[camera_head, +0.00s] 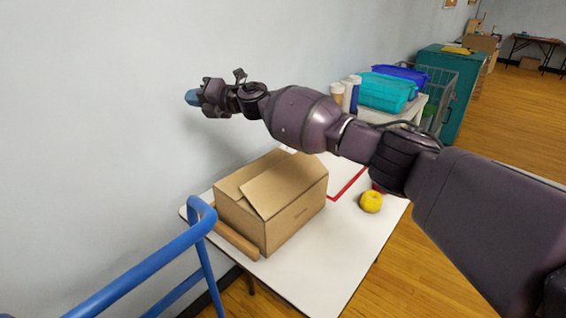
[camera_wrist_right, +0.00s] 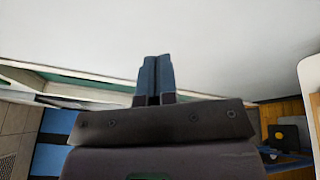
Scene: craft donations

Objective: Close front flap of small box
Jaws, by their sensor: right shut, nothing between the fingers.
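The small brown cardboard box (camera_head: 290,222) sits on a white table. A large top flap (camera_head: 287,183) lies over the top, slightly raised at its left corner. Another top panel (camera_head: 240,178) shows beside it. My right gripper (camera_head: 193,97) has blue fingertips and is held in the air, up and left of the box, near the wall and apart from the box. In the wrist view its fingers (camera_wrist_right: 153,80) are together with nothing between them. The box's far sides are hidden. My left gripper is not in view.
A brown strip (camera_head: 236,242) lies along the box's lower left; I cannot tell whether it is a flap. A blue rail (camera_head: 150,268) stands at the lower left. A yellow apple-like fruit (camera_head: 371,202) sits on the table (camera_head: 330,262).

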